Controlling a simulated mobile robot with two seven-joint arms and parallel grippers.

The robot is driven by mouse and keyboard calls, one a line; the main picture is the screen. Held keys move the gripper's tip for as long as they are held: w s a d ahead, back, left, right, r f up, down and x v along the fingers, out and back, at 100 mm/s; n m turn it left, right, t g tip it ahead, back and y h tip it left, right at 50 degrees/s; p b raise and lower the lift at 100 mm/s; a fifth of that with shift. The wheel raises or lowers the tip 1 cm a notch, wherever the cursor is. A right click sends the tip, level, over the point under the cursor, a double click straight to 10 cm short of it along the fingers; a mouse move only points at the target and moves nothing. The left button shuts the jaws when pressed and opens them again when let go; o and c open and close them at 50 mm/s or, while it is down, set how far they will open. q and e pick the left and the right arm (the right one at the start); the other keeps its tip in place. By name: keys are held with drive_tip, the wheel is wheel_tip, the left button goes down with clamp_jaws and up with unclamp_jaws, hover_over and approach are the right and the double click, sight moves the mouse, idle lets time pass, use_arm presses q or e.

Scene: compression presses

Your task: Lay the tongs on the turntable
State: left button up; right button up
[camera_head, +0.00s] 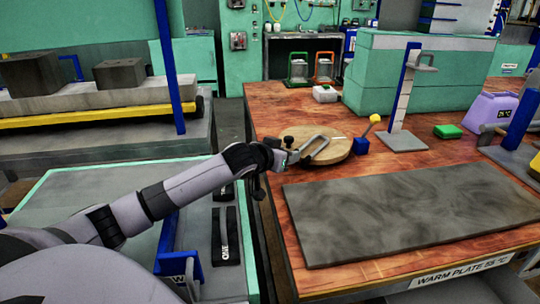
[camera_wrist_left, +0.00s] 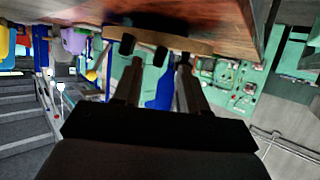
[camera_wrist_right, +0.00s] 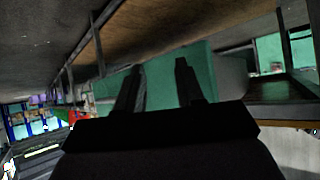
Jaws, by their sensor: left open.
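The round wooden turntable (camera_head: 340,154) sits on the brown table, left of the blue-and-grey stand. A bent grey metal piece, apparently the tongs (camera_head: 322,138), shows over its left part; I cannot tell whether it rests on the disc. My left gripper (camera_head: 284,158) is at the turntable's left edge, beside the near end of this piece. In the left wrist view its fingers (camera_wrist_left: 158,72) are apart, with the turntable's edge (camera_wrist_left: 190,44) and two dark ends (camera_wrist_left: 160,53) just beyond them. My right gripper (camera_wrist_right: 157,80) is open and empty, outside the head view.
A dark warm plate (camera_head: 410,210) covers the table's front. A blue post (camera_head: 168,70) stands at left.

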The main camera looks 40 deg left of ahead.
use_arm(q)
drive_tip(key=v, duration=0.8)
drive_tip(key=shift+s+r, duration=0.15)
drive_tip(key=shift+s, duration=0.1)
